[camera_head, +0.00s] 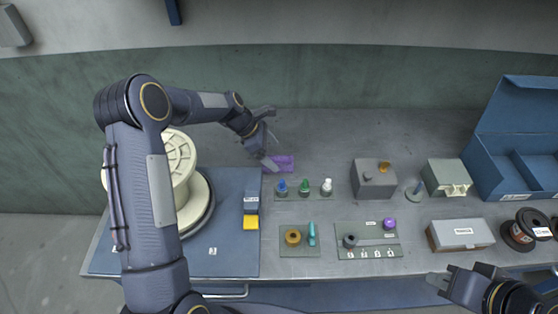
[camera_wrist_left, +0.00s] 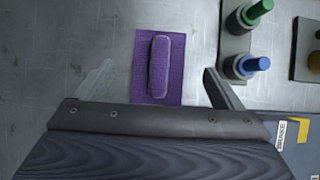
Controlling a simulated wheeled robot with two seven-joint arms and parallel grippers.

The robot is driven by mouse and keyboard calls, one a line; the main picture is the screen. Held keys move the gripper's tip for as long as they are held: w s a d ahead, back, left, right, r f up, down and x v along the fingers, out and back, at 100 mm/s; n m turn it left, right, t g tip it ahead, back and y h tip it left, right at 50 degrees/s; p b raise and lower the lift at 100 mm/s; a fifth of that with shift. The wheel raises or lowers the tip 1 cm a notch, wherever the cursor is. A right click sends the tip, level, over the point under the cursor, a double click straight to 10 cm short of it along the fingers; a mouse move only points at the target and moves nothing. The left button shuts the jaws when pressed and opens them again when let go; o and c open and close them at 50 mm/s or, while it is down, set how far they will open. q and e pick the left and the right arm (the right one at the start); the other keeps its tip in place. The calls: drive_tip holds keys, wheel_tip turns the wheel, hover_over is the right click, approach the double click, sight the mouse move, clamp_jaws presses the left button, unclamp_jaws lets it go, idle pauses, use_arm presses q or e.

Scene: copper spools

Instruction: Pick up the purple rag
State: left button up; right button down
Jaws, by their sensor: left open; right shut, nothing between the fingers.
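The purple rag (camera_head: 284,163) lies flat on the grey worktop behind the small bottles. In the left wrist view the rag (camera_wrist_left: 142,82) is a purple rectangle with a raised, rounded purple ridge along its middle. My left gripper (camera_head: 271,153) is open beside the rag in the head view. In the left wrist view its fingers (camera_wrist_left: 158,78) stand apart on either side of the rag, with nothing held. My right gripper (camera_head: 438,278) is shut and empty at the table's front edge, far from the rag.
A large cream spool (camera_head: 180,160) is left, partly behind my left arm. A grey block (camera_head: 366,183) stands right. The worktop behind the rag is clear.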

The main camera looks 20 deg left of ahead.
sight(278, 159)
use_arm(q)
drive_tip(key=p+x, duration=0.1)
drive_tip(key=x, duration=0.3)
drive_tip(key=shift+f, duration=0.2)
drive_tip(key=shift+c, duration=0.4)
drive_tip(key=c, duration=1)
